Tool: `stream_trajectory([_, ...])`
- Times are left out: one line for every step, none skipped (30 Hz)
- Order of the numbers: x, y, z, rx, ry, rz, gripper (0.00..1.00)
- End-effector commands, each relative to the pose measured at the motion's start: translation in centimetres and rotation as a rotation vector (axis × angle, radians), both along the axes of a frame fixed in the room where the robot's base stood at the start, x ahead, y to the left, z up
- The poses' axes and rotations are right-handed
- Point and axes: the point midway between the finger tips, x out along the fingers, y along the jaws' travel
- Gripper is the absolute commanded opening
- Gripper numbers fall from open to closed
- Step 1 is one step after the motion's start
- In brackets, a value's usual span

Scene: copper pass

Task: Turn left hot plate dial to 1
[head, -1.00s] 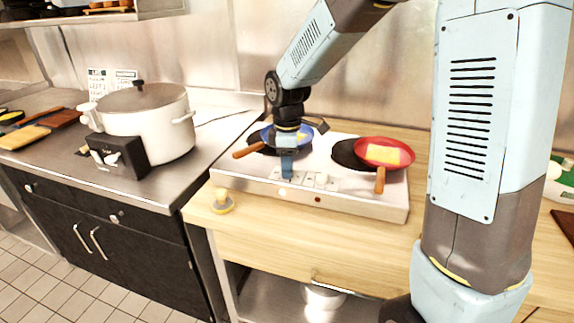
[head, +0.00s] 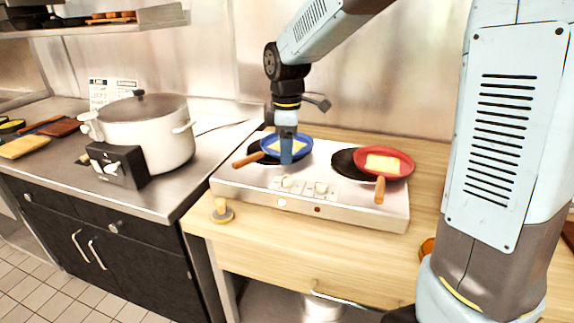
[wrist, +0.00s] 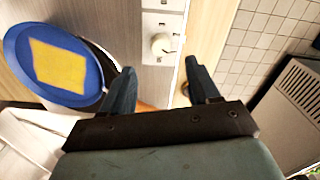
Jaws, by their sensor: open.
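The hot plate (head: 240,185) is a low metal unit on the wooden counter, with two white dials on its front panel. The left dial (head: 286,182) and the right dial (head: 320,188) are both uncovered in the head view. My gripper (head: 287,158) is above and behind the left dial, in front of the blue pan, apart from the dial. In the wrist view my gripper (wrist: 162,82) is open and empty, and a white dial (wrist: 160,45), apparently the left one, shows beyond the fingertips. The dial's number setting is too small to read.
A blue pan (head: 301,141) and a red pan (head: 404,155), each with a yellow slab, sit on the hot plate. A small wooden-topped object (head: 222,212) stands at the counter's front left. A large white pot (head: 155,135) stands left. Bare counter lies in front.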

Motion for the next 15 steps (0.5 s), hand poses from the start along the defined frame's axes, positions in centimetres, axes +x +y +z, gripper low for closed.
stream_trajectory([0.1,0.0,1.1,0.001,-0.004,-0.001,0.61])
stream_trajectory([0.1,0.0,1.6,0.002,-0.003,-0.001,0.61])
stream_trajectory([0.1,0.0,2.3,0.001,-0.002,0.0,0.61])
stream_trajectory([0.1,0.0,2.8,0.002,-0.003,0.0,0.61])
stream_trajectory([0.1,0.0,3.3,0.002,-0.002,0.0,0.61])
stream_trajectory([0.1,0.0,3.8,0.001,-0.002,0.0,0.61])
stream_trajectory([0.1,0.0,4.1,0.001,-0.002,0.0,0.61])
stream_trajectory([0.1,0.0,4.4,0.001,-0.002,0.0,0.61])
stream_trajectory([0.1,0.0,4.8,0.001,-0.001,0.001,0.61])
stream_trajectory([0.1,0.0,5.0,0.001,-0.001,0.001,0.61])
stream_trajectory([0.1,0.0,5.2,0.001,-0.001,0.001,0.61])
stream_trajectory([0.1,0.0,5.4,0.0,-0.001,0.001,0.61])
stream_trajectory([0.0,0.0,5.5,0.0,0.0,0.001,0.61])
stream_trajectory([0.0,0.0,5.6,0.0,0.001,0.0,0.61])
stream_trajectory([0.0,0.0,5.7,0.0,0.001,0.0,0.61])
